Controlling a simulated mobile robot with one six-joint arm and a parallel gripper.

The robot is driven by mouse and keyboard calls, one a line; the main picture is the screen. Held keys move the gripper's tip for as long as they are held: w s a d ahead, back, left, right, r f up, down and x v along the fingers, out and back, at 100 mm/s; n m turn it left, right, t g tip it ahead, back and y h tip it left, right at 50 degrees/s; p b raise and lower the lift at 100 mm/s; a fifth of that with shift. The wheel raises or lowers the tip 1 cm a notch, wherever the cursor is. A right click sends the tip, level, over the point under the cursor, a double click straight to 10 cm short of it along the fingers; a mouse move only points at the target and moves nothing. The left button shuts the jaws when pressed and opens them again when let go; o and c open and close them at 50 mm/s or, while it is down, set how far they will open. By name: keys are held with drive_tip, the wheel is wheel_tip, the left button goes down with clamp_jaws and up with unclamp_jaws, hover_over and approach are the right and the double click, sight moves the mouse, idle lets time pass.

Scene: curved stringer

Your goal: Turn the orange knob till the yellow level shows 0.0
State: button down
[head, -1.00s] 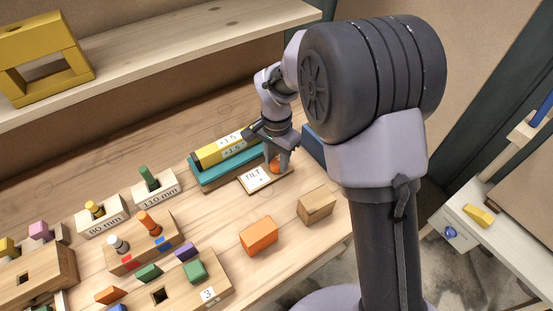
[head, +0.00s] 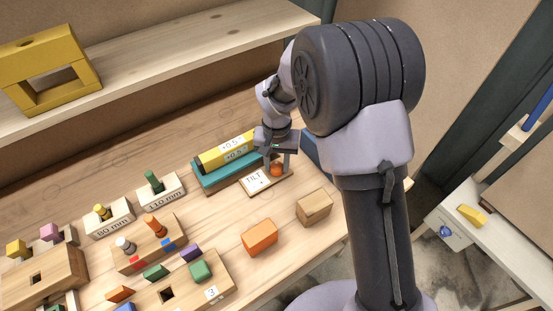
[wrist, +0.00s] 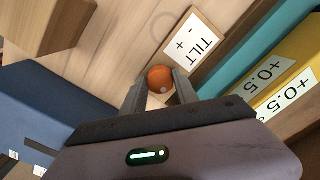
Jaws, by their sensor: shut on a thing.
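The orange knob (head: 276,171) sits on the TILT plate (head: 257,184), at its right end. My gripper (head: 277,165) points down over it and is shut on it. In the wrist view the knob (wrist: 160,79) lies between the two fingertips. The yellow level (head: 226,149) rests on a teal base (head: 215,176) just behind the plate.
An orange block (head: 259,237) and a wooden block (head: 314,207) stand in front of the plate. A blue box (wrist: 50,110) is close to the gripper in the wrist view. Peg blocks fill the bench's left side. A shelf (head: 160,52) runs above.

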sight(277, 166)
drive_tip(key=n+p, duration=0.2)
drive_tip(key=n, duration=0.3)
drive_tip(key=shift+n+p, duration=0.3)
drive_tip(key=shift+n, duration=0.1)
idle(0.4)
drive_tip(key=c, duration=0.9)
unclamp_jaws()
drive_tip(key=shift+c, duration=0.2)
wheel_tip(277, 166, up, 17)
drive_tip(key=p, duration=0.5)
drive_tip(key=shift+r, duration=0.2)
